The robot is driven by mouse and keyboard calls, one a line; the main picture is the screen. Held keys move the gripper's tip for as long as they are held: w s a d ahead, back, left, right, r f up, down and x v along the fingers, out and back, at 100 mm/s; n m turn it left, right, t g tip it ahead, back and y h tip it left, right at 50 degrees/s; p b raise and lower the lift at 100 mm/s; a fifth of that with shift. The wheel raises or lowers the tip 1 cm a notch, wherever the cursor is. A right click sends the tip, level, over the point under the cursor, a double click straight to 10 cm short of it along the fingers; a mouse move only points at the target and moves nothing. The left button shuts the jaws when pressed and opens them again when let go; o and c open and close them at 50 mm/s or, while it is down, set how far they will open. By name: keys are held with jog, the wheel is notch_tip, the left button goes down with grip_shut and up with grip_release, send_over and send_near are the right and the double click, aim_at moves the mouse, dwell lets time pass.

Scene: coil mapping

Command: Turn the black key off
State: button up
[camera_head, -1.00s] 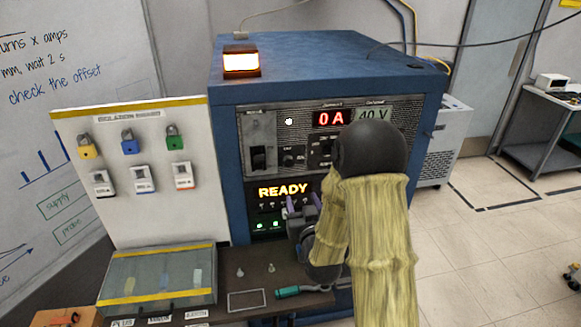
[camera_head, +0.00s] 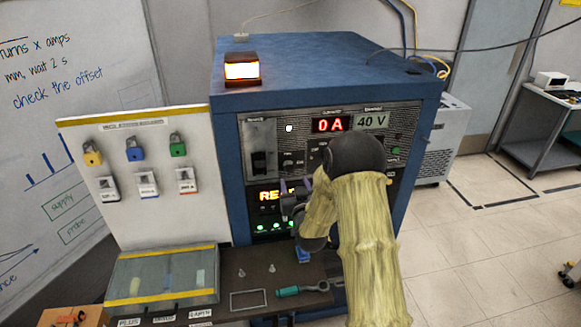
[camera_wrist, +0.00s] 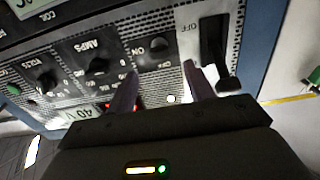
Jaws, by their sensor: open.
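The black key switch (camera_wrist: 157,52) is a small dark turning piece with an ON mark beside it on the power supply's front panel. In the wrist view, which shows the panel roughly upside down, it lies just beyond and between the two fingertips. My gripper (camera_wrist: 161,68) is open, its fingers apart and empty, with no clear contact with the key. In the head view my gripper (camera_head: 294,185) is in front of the panel's lower half, below the small key (camera_head: 288,162). The key's exact angle is hard to read.
A black breaker lever (camera_wrist: 214,45) marked OFF is beside the key. AMPS (camera_wrist: 97,65) and VOLTS (camera_wrist: 47,82) knobs are on its other side. The display (camera_head: 331,124) reads 0 A. A lit lamp (camera_head: 241,68) stands on the blue cabinet (camera_head: 320,62). A screwdriver (camera_head: 290,291) lies below.

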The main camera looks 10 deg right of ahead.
aim_at(291, 171)
jog(key=w+p, duration=0.3)
jog(key=w, duration=0.4)
jog(key=shift+w, duration=0.2)
jog(key=c, duration=1)
